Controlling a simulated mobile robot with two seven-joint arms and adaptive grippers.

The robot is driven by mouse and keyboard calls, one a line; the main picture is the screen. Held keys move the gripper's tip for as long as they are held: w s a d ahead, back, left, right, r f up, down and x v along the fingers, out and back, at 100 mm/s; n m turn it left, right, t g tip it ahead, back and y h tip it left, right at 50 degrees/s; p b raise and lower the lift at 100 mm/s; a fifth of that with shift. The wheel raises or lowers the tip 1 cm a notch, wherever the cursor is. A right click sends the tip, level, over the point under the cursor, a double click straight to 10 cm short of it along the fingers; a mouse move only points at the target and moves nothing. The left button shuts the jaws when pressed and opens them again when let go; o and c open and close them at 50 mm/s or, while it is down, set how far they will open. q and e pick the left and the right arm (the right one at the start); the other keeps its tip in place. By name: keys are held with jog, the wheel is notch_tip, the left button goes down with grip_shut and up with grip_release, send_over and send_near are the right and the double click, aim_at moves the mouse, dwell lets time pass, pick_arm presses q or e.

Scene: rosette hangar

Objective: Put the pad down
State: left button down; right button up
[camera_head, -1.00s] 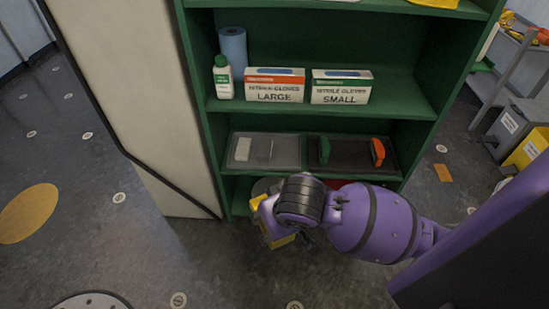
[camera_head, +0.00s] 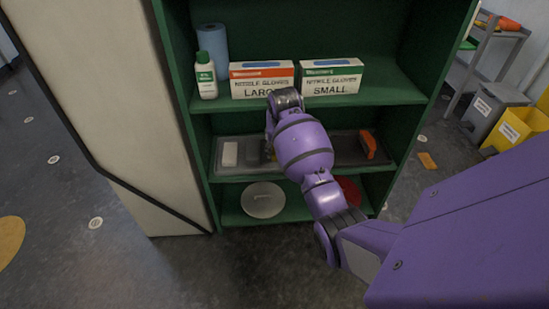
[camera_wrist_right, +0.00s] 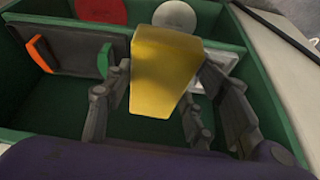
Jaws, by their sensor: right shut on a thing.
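A yellow block-like pad (camera_wrist_right: 165,78) is between the fingers of my right gripper (camera_wrist_right: 168,85) in the right wrist view. The gripper is shut on it and holds it over the shelf with the trays. In the head view my arm hides the gripper and nearly all of the pad. A grey tray (camera_head: 248,162) with a white block (camera_head: 230,154) lies on the left of that shelf. A dark tray (camera_head: 350,160) with an orange-handled tool (camera_head: 367,145) lies to the right. A green handle (camera_wrist_right: 104,60) shows in the wrist view. Whether the pad touches anything below is unclear. My left gripper is out of view.
The green shelf unit (camera_head: 180,100) has side walls close to the arm. Above are a large-gloves box (camera_head: 262,72), a small-gloves box (camera_head: 332,75), a white bottle (camera_head: 206,76) and a blue roll (camera_head: 213,45). Below lie a pale disc (camera_head: 263,199) and a red disc (camera_head: 349,190).

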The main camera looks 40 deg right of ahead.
jog(key=s+a+f+b, duration=0.1)
jog(key=s+a+f, duration=0.1)
jog(key=f, duration=1)
jog(key=s+a+f+b, duration=0.2)
jog(key=f, duration=0.9)
jog(key=shift+a+f, duration=0.3)
jog(key=shift+f, duration=0.05)
